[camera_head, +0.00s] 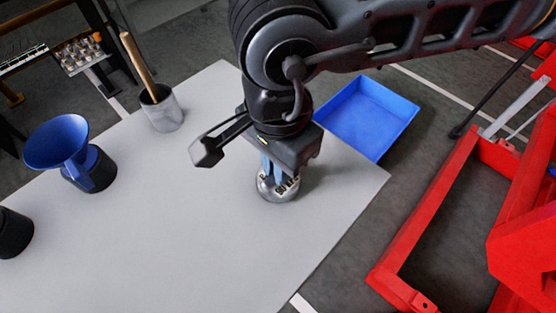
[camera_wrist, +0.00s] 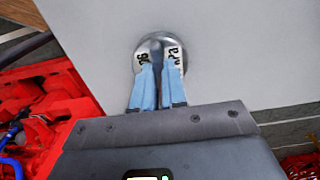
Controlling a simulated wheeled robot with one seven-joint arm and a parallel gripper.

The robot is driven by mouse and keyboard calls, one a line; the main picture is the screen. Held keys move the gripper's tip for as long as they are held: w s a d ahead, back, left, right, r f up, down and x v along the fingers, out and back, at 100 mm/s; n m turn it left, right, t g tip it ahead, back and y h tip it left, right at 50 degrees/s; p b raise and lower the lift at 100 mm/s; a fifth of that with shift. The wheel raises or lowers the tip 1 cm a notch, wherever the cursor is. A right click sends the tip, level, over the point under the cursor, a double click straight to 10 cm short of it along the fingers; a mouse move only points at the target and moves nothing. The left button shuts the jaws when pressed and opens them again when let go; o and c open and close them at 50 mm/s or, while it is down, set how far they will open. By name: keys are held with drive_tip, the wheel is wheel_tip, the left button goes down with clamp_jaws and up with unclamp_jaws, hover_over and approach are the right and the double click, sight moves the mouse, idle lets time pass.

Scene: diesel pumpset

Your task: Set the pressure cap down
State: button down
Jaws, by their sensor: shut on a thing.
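The pressure cap (camera_head: 277,192) is a round, silvery metal cap with dark lettering on a pale label. It is at the grey table top (camera_head: 170,235), near the table's right side; I cannot tell whether it touches the surface. My gripper (camera_head: 278,180) points down over it, with its light blue fingers shut on the cap's middle. In the wrist view, the cap (camera_wrist: 159,40) shows beyond the two blue fingertips (camera_wrist: 158,75), and its rim sticks out around them. The gripper body hides part of the cap in the head view.
A blue funnel (camera_head: 58,141) on a dark can, a grey pot (camera_head: 164,112) with a wooden handle and a black object (camera_head: 13,232) stand on the left. A blue tray (camera_head: 366,114) lies beyond the table. A red frame (camera_head: 420,225) is at right. The table's front is clear.

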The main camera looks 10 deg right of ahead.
drive_tip(key=c, duration=1.2)
unclamp_jaws()
wheel_tip(320, 180, up, 12)
drive_tip(key=shift+r, duration=0.1)
